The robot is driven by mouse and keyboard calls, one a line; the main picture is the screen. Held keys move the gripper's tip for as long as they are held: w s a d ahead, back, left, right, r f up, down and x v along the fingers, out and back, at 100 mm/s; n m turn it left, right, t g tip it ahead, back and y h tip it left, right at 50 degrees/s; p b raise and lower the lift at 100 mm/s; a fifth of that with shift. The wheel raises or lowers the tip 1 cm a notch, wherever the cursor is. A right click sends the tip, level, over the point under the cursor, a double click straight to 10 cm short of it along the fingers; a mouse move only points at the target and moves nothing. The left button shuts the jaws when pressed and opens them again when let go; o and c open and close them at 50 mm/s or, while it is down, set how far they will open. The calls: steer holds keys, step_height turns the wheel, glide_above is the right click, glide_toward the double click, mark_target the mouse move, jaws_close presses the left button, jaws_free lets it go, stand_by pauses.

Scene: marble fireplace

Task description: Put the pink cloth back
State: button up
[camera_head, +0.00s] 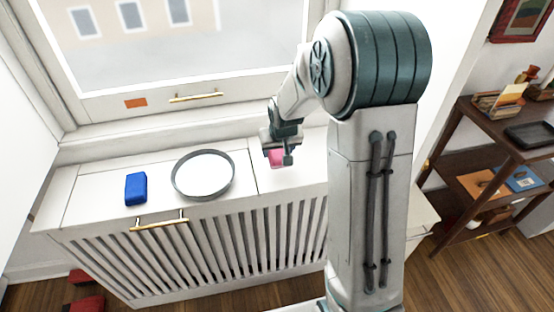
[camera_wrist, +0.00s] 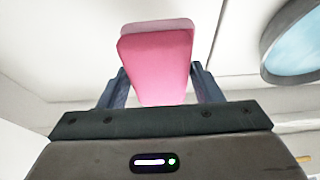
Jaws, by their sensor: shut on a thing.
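The pink cloth (camera_head: 276,157) shows as a small pink block at the end of my arm in the head view. In the wrist view the pink cloth (camera_wrist: 155,65) fills the space between the fingers. My gripper (camera_wrist: 153,85) is shut on it, with one dark finger on each side. In the head view my gripper (camera_head: 278,155) is over the right part of the white radiator cover (camera_head: 300,178). I cannot tell whether the cloth touches that surface. Part of the cloth is hidden by the fingers.
A round grey-rimmed tray (camera_head: 203,176) and a blue block (camera_head: 136,188) lie on the cover, left of my gripper. A window (camera_head: 170,45) stands behind. A dark wooden shelf (camera_head: 490,130) with several items is at right. The cover is clear right of the tray.

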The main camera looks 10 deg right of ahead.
steer(key=shift+w+a+f, duration=0.15)
steer(key=shift+f, duration=2)
steer(key=o, duration=0.9)
steer(key=v, duration=1.2)
steer(key=shift+r+p, duration=0.1)
steer(key=shift+p, duration=0.3)
steer(key=s+r, duration=0.1)
steer(key=s, duration=0.6)
steer(key=s+r+g, duration=0.1)
steer(key=s+r, duration=0.1)
steer(key=s, duration=0.6)
steer(key=s+r+g, duration=0.1)
steer(key=s+r, duration=0.1)
steer(key=s, duration=0.5)
steer(key=shift+s+a+r, duration=0.15)
steer(key=shift+s+a, duration=0.05)
steer(key=shift+s, duration=0.2)
